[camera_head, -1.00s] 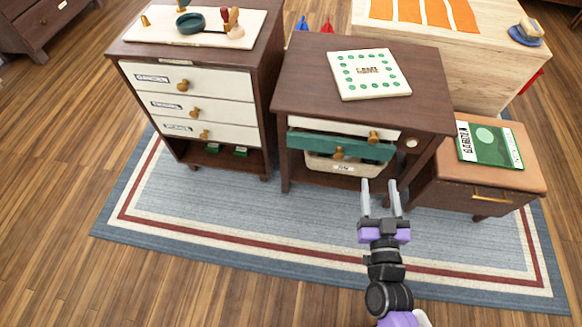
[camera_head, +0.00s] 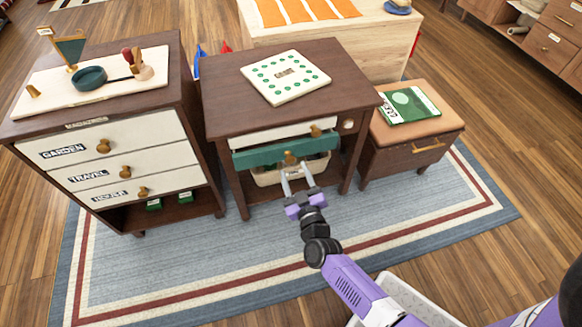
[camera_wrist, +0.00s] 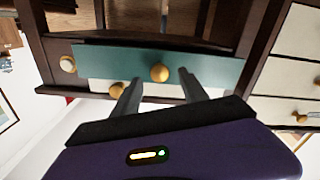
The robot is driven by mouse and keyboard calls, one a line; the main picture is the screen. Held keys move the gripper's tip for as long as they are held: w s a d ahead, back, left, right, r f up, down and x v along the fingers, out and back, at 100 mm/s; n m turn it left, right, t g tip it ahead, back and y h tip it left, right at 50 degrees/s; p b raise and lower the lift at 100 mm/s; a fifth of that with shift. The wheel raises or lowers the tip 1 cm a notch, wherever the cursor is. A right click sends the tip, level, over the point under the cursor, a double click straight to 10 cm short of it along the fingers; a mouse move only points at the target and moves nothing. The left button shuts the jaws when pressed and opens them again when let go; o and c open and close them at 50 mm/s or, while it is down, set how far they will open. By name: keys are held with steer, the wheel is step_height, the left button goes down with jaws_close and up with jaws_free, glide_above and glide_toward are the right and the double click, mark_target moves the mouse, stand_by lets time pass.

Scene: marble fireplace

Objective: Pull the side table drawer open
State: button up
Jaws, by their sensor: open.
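The dark wooden side table (camera_head: 225,92) stands in the middle of the head view. Its upper drawer is white (camera_head: 268,138) with a gold knob (camera_head: 316,131). Below it is a green drawer front (camera_head: 258,156) with its own gold knob (camera_head: 290,157), seeming to stand out slightly past the white one. My gripper (camera_head: 294,170) is open and empty, just in front of the green drawer. In the upside-down wrist view, the green drawer's knob (camera_wrist: 160,72) shows between the fingertips of my gripper (camera_wrist: 158,77); contact cannot be told.
A basket (camera_head: 268,178) sits under the green drawer. A cabinet with labelled white drawers (camera_head: 130,135) stands close on the left, a leather-topped stool (camera_head: 440,118) on the right. A white game board (camera_head: 285,78) lies on the table. The blue rug (camera_head: 215,265) in front is mostly clear.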

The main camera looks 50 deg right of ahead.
mark_target(291, 162)
steer(key=shift+x, duration=1.55)
steer(key=shift+d, duration=0.1)
steer(key=shift+c, duration=0.2)
jaws_close()
steer(key=shift+s, duration=0.1)
